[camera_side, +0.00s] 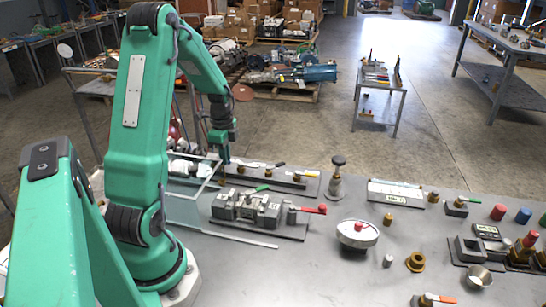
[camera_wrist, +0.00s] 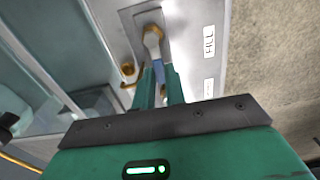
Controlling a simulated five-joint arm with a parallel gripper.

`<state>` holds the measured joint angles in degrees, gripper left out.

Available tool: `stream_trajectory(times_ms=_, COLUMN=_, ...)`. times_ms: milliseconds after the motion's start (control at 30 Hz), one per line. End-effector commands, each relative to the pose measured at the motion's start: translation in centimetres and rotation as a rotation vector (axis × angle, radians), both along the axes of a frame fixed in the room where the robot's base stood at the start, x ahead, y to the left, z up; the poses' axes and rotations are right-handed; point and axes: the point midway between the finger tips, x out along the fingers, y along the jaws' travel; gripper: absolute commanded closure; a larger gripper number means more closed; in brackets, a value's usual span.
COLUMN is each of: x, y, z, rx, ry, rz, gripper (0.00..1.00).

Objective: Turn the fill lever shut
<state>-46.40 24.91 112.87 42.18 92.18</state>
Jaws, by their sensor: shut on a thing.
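The fill lever (camera_wrist: 152,40) has a pale metal end and a blue handle in the wrist view, beside a white label reading FILL (camera_wrist: 209,40). My gripper (camera_wrist: 160,78) is shut on its blue handle, with one green finger on each side. Brass fittings (camera_wrist: 128,70) show just left of the lever. In the side view, my gripper (camera_side: 226,158) is low over the left end of a back plate with small valves (camera_side: 270,178). The gripped lever is too small and covered there to make out.
A grey clamp-like fixture (camera_side: 245,208) and a red-handled lever (camera_side: 312,210) stand in front of the plate. A clear-walled frame (camera_side: 205,185) is close on the left. A round white gauge-like part (camera_side: 357,233) and several small fittings are farther right. Bare bench lies between them.

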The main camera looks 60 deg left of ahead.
Motion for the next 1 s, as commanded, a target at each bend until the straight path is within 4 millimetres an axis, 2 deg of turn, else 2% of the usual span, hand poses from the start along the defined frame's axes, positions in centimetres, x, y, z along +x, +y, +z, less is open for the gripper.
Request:
stream_trajectory(times_ms=300, x=0.16, y=-0.14, z=0.09, rx=0.001, ry=-0.001, rz=-0.008, gripper=1.00)
stream_trajectory(times_ms=333, x=0.16, y=-0.14, z=0.08, rx=0.001, ry=-0.001, rz=-0.008, gripper=0.84)
stream_trajectory(times_ms=433, x=0.12, y=-0.11, z=0.07, rx=0.001, ry=-0.001, rz=-0.006, gripper=0.66)
stream_trajectory(times_ms=1000, x=0.10, y=0.07, z=-0.05, rx=-0.003, ry=0.003, rz=0.053, gripper=0.66)
